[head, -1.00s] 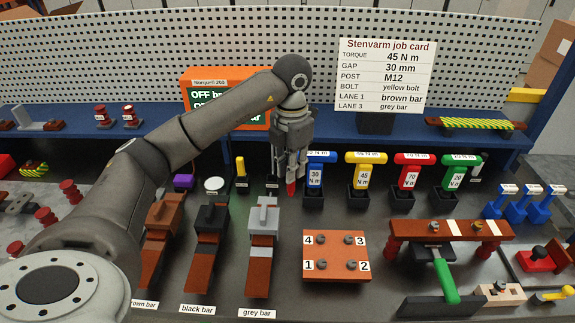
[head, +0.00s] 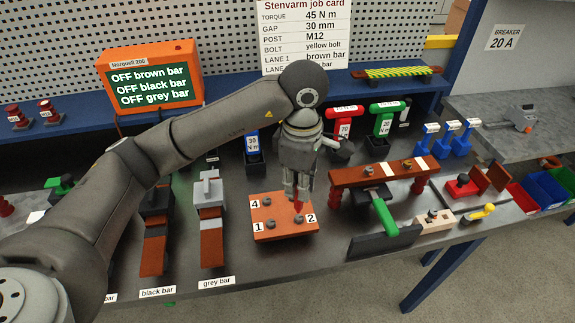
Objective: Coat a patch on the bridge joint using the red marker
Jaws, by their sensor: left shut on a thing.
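My left gripper (head: 298,188) is shut on the red marker (head: 298,202), which points tip down. Only the marker's red lower end shows below the fingers. It is in front of the brown plate with numbered bolts (head: 285,233) in the picture; whether it touches the plate I cannot tell. The bridge joint appears to be the copper-brown bar on red posts (head: 350,177), to the right of my gripper. That bar has bolts and pale bands on top. The gripper is apart from it. My right gripper is not in view.
A green-handled tool (head: 384,216) stands in front of the bridge bar. Torque tools, including a red one (head: 344,120) and a green one (head: 384,120), stand behind. Blue clamps (head: 449,136) and a red block (head: 463,187) are at the right. The job card (head: 305,35) stands at the back.

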